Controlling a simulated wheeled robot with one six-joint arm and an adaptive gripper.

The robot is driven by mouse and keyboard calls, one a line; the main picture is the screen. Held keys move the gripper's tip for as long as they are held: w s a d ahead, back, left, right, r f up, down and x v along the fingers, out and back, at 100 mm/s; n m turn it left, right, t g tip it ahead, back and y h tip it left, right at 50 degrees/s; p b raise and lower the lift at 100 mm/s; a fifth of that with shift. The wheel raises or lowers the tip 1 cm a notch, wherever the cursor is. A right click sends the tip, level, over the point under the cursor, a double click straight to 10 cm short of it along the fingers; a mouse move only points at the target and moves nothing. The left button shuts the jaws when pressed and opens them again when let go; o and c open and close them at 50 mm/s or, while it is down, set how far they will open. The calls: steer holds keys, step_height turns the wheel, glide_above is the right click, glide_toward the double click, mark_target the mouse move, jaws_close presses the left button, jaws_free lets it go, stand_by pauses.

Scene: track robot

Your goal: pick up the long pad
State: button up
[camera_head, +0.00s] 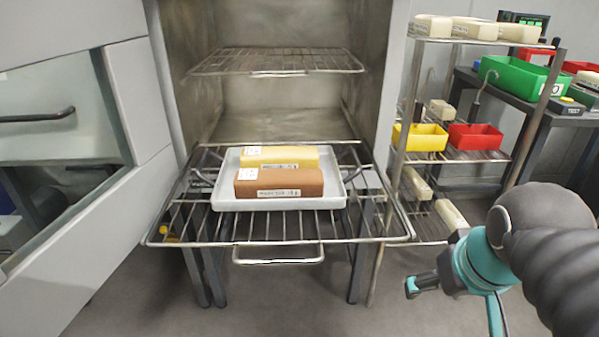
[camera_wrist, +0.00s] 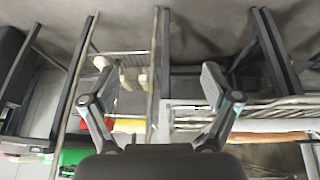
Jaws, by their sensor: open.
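Two labelled blocks lie side by side on a white tray (camera_head: 338,190): a brown block (camera_head: 279,182) in front and a pale yellow block (camera_head: 280,155) behind it. Both are elongated and similar in length; I cannot tell for certain which one is the long pad. The tray rests on a pulled-out wire rack (camera_head: 277,254) of an open cabinet. My gripper (camera_head: 452,298) is open and empty, to the right of the rack and apart from it. In the wrist view my gripper (camera_wrist: 157,84) has its fingers spread with nothing held between them.
The open cabinet door (camera_head: 140,105) stands at the left. A wire shelf unit (camera_head: 480,158) at the right holds cream blocks, a yellow bin (camera_head: 420,138) and a red bin (camera_head: 475,137). An upper rack (camera_head: 276,62) hangs above the tray. The floor in front is clear.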

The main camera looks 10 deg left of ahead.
steer(key=w+a+r+n+g, duration=0.1)
steer(key=w+a+r+n, duration=0.45)
steer(key=w+r, duration=0.3)
step_height(320, 180, up, 9)
steer(key=n+g+p, duration=0.2)
steer(key=n+g, duration=0.2)
steer(key=n, duration=0.9)
glide_above(279, 173)
steer(key=f, duration=0.2)
steer(key=f+b, duration=0.1)
steer(key=f, duration=0.2)
steer(key=f+b, duration=0.1)
steer(key=f, duration=0.2)
steer(key=shift+s+d, duration=0.1)
steer(key=shift+s, duration=0.2)
steer(key=shift+w+f+b, duration=0.2)
steer(key=shift+f+b, duration=0.2)
steer(key=shift+f, duration=0.95)
steer(key=shift+w+f+b, duration=0.15)
steer(key=shift+f+b, duration=0.2)
steer(key=shift+f, duration=1)
steer(key=c, duration=1.3)
